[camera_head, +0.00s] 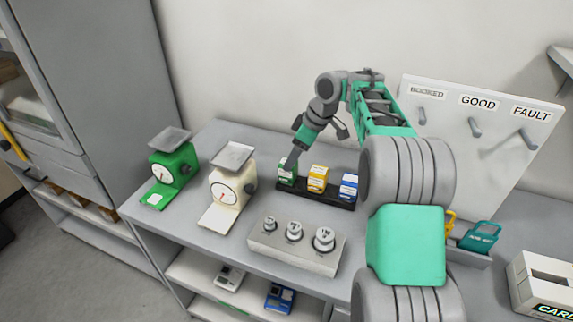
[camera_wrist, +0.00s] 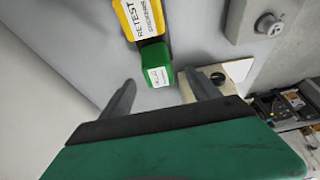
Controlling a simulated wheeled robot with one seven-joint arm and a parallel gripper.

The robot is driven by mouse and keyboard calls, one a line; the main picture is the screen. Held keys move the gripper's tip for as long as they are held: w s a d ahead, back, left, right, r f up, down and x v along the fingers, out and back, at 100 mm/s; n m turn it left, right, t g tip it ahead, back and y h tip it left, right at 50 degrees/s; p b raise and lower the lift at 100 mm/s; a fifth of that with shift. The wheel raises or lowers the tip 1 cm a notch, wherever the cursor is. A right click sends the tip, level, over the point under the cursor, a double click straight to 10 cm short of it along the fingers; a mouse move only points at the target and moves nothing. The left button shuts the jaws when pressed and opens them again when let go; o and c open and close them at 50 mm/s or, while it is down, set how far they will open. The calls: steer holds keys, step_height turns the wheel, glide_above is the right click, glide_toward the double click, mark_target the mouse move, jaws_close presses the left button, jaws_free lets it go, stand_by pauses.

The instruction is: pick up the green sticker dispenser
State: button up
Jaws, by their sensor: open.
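The green sticker dispenser (camera_head: 287,173) stands at the left end of a black tray (camera_head: 331,202) on the table, beside a yellow dispenser (camera_head: 318,179). My gripper (camera_head: 290,162) is right at the green dispenser and partly covers it in the head view. In the wrist view the green dispenser (camera_wrist: 154,62) has a white label and lies ahead, between the lines of the two fingers. There my gripper (camera_wrist: 159,77) is open with nothing clamped. I cannot tell whether a finger touches the dispenser.
A blue dispenser (camera_head: 349,187) is at the tray's right end. A cream scale (camera_head: 232,186) and a green scale (camera_head: 173,170) stand to the left. A weight block (camera_head: 296,248) lies in front. A hook board (camera_head: 480,140) stands behind right.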

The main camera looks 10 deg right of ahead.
steer(key=shift+w+a+f, duration=0.15)
steer(key=shift+a+f, duration=0.05)
steer(key=shift+f, duration=0.05)
steer(key=x, duration=0.7)
steer(key=shift+w+p, duration=0.2)
steer(key=shift+p, duration=0.1)
steer(key=shift+c, duration=0.4)
steer(key=shift+r, duration=0.1)
jaws_close()
